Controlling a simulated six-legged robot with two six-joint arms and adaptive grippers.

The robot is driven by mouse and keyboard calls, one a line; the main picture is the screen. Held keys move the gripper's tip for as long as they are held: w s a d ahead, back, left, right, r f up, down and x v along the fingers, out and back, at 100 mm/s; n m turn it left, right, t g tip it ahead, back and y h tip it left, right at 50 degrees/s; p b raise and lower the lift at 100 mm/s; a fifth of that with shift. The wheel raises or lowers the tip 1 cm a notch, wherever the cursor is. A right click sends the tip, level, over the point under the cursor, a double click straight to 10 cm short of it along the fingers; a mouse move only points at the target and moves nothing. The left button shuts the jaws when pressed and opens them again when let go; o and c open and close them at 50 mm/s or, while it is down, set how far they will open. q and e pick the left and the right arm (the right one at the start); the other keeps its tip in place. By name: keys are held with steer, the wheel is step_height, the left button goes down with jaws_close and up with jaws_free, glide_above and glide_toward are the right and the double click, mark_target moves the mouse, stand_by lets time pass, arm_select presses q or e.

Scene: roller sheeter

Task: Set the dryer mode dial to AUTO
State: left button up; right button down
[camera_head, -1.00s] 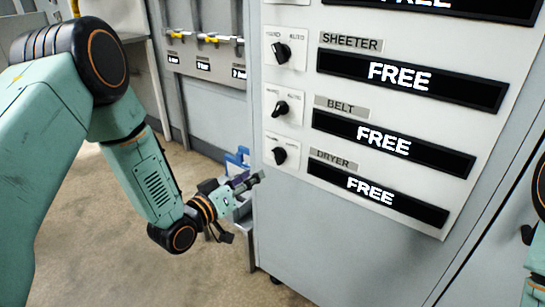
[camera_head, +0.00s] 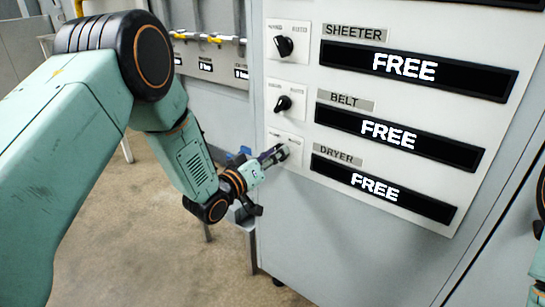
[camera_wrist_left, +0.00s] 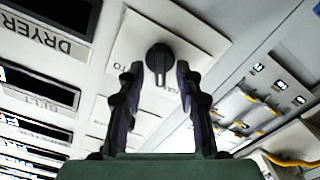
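The dryer dial (camera_wrist_left: 159,58) is a black round knob on a white plate (camera_head: 284,136) beside the DRYER label (camera_head: 338,155). In the wrist view, upside down, its marked grip points downward, nearer the partly hidden "HA" lettering than the "TO" lettering at left. My left gripper (camera_head: 274,155) is at the dial in the head view and hides most of it. In the wrist view its two fingers (camera_wrist_left: 158,75) are open, one on each side of the knob, with narrow gaps visible. Depth contact cannot be told. My right gripper is out of view.
Above are the belt dial (camera_head: 283,103) and sheeter dial (camera_head: 284,46) on the same panel. The dryer display (camera_head: 375,187) reads FREE. Open floor (camera_head: 140,225) lies left of the cabinet.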

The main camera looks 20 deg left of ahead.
arm_select(q)
steer(key=shift+c, duration=1.4)
jaws_close()
